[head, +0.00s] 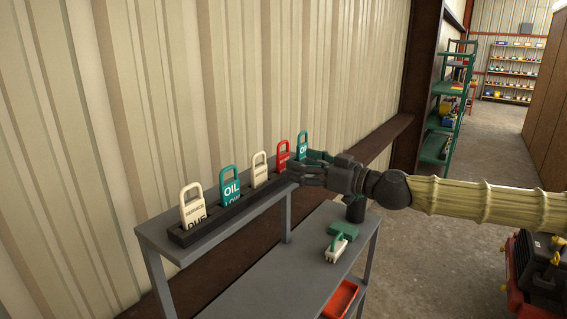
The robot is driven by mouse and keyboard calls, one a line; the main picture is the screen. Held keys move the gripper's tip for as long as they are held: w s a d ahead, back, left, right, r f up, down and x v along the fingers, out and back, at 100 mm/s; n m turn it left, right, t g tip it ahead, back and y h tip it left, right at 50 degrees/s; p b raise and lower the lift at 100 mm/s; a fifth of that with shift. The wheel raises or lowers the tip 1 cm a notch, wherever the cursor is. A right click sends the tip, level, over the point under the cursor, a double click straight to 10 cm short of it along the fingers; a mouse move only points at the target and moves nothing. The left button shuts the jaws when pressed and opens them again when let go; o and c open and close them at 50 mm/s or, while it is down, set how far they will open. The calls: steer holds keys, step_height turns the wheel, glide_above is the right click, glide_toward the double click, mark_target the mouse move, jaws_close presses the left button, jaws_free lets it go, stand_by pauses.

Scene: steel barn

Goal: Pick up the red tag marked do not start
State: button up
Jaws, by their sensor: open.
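A red tag (283,155) with a looped top stands upright in a dark slotted rack (222,219) on a grey raised shelf; its lettering is too small to read here. My gripper (295,168) reaches in from the right, close to the red tag, its fingers open. From this view I cannot tell whether a finger touches the tag. A teal tag (302,143) stands just beyond, partly hidden by my gripper. A cream tag (259,170) stands to the left of the red one.
Farther left in the rack are a teal "OIL LOW" tag (230,186) and a cream "SERVICE DUE" tag (192,210). The corrugated wall (200,80) stands close behind.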

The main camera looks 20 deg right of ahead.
mark_target(285, 157)
steer(key=shift+x, duration=0.85)
steer(key=shift+w+a, duration=0.1)
steer(key=shift+w+a+r+p, duration=0.1)
steer(key=shift+w+a+p, duration=0.15)
steer(key=shift+w+p, duration=0.3)
steer(key=shift+w+a+r+p, duration=0.1)
steer(key=shift+w+a+p, duration=0.2)
steer(key=shift+w, duration=0.4)
steer(key=shift+p+x, duration=0.4)
steer(key=shift+x, duration=0.8)
steer(key=c, duration=1)
